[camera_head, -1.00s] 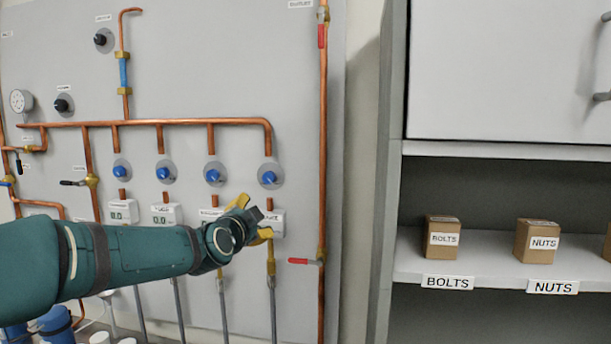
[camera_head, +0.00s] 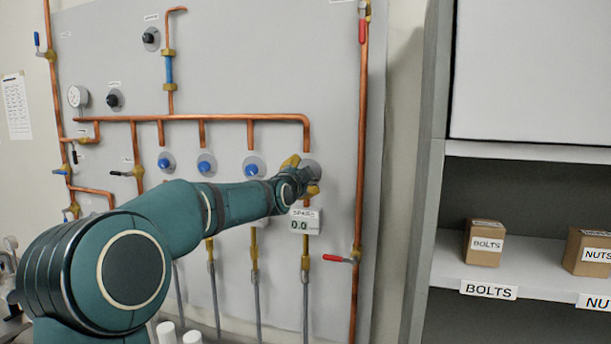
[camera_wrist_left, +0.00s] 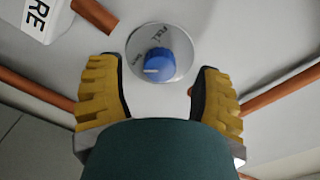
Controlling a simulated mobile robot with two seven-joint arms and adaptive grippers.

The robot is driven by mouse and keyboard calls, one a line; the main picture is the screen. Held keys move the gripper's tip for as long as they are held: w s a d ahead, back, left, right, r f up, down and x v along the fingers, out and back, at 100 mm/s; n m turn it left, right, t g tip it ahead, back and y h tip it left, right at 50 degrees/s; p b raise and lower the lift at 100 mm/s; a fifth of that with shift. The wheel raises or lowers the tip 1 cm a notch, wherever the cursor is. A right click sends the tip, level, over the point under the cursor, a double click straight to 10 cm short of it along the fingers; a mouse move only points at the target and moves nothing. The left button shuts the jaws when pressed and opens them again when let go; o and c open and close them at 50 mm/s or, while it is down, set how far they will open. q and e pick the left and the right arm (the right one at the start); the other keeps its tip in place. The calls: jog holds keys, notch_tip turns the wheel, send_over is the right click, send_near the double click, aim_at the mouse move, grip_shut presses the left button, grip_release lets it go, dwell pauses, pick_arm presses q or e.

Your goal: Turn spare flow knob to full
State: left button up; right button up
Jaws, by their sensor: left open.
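The spare flow knob shows in the left wrist view as a blue knob (camera_wrist_left: 158,64) with a white mark, on a round grey dial plate (camera_wrist_left: 178,42). Small lettering is printed on the plate, one word looking like "FULL". My left gripper (camera_wrist_left: 160,88) is open, its yellow fingers on either side of the knob and apart from it. In the head view my left gripper (camera_head: 303,175) is at the rightmost dial and hides its knob. The display below it (camera_head: 305,221) is labelled SPARE and reads 0.0. My right gripper is not in view.
More blue knobs (camera_head: 252,167) sit in a row to the left under a copper pipe (camera_head: 200,118). A red-handled valve (camera_head: 338,259) is at the lower right of the panel. A shelf (camera_head: 450,262) with a bolts box (camera_head: 484,243) stands at right.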

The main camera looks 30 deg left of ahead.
pick_arm(q)
jog(key=shift+x, duration=1.2)
grip_shut()
jog(key=shift+n, duration=0.3)
